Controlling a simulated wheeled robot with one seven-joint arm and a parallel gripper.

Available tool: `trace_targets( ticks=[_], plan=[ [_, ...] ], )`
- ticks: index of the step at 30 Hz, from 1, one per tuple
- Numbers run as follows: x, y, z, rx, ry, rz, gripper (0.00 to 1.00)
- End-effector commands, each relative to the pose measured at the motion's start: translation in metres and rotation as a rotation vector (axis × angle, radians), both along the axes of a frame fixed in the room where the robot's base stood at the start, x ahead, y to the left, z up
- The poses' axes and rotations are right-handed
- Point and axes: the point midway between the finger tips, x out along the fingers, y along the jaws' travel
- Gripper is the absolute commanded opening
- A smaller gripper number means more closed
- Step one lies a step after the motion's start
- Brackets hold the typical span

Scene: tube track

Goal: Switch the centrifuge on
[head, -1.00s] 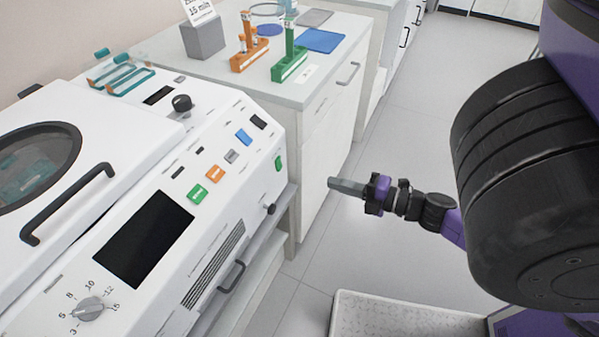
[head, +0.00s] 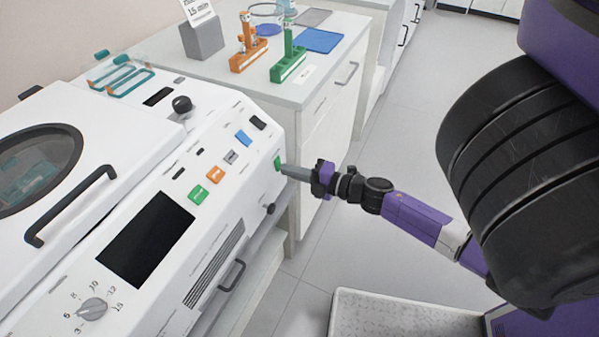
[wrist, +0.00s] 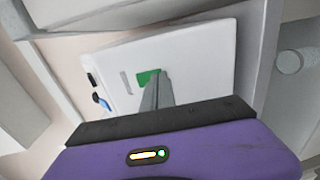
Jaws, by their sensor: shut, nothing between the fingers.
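The centrifuge (head: 150,200) is the large white machine at the left of the head view, with a closed round-windowed lid and a dark screen (head: 146,238). A green switch (head: 277,162) sits on its right side wall; it also shows in the wrist view (wrist: 149,76). My gripper (head: 284,169) is shut and empty. Its fingertips are at the green switch, touching it or very close; I cannot tell which. In the wrist view the fingers (wrist: 156,92) cover the lower part of the switch. The screen is dark.
Coloured buttons (head: 215,174), a black knob (head: 182,104) and a dial (head: 92,308) are on the centrifuge's top panel. Orange (head: 246,58) and green (head: 289,66) tube racks stand on the bench behind.

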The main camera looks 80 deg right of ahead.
Motion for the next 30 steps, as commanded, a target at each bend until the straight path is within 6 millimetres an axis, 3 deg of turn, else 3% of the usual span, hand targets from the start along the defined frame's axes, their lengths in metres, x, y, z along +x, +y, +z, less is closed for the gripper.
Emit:
trace_targets(
  ticks=[30],
  plan=[
    [0.0044,0.0015,-0.0033,-0.005,-0.031,-0.001,0.0]
  ],
)
